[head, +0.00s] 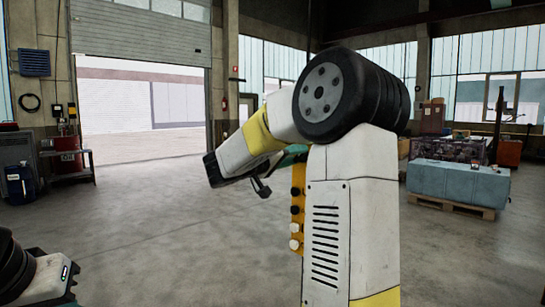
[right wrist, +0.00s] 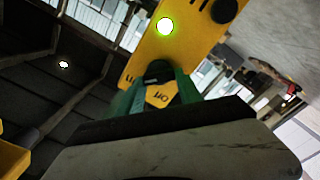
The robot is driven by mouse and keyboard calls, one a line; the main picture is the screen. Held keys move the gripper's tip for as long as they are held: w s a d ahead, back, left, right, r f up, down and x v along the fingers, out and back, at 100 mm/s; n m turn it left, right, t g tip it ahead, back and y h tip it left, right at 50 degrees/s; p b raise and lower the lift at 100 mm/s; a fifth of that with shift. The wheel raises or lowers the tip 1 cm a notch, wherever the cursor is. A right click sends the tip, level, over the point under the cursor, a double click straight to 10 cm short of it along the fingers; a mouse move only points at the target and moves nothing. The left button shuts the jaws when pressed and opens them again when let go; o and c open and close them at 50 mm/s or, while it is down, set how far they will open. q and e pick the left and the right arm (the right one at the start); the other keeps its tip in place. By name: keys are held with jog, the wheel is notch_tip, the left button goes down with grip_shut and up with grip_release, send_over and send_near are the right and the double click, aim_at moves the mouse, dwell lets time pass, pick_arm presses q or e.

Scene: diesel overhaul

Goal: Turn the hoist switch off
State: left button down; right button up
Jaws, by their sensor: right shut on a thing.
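The yellow hoist control box (head: 297,207) hangs behind my right arm in the head view, its black and white buttons partly showing. In the right wrist view its yellow face (right wrist: 195,55) fills the upper middle, with a lit green lamp (right wrist: 165,26). In the head view my arm largely hides this gripper.
A blue-grey block on a pallet (head: 458,184) stands at the right. The floor at left and centre is clear to the open doorway.

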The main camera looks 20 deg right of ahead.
jog(key=shift+n, duration=0.3)
jog(key=n, duration=0.8)
jog(key=shift+f, duration=0.25)
jog(key=n, duration=0.4)
jog(key=shift+f+n, duration=0.15)
jog(key=shift+n, duration=0.15)
jog(key=n, duration=0.4)
jog(key=shift+f, duration=0.1)
jog(key=shift+n, duration=0.4)
jog(key=o, duration=1.4)
jog(key=shift+a, duration=0.1)
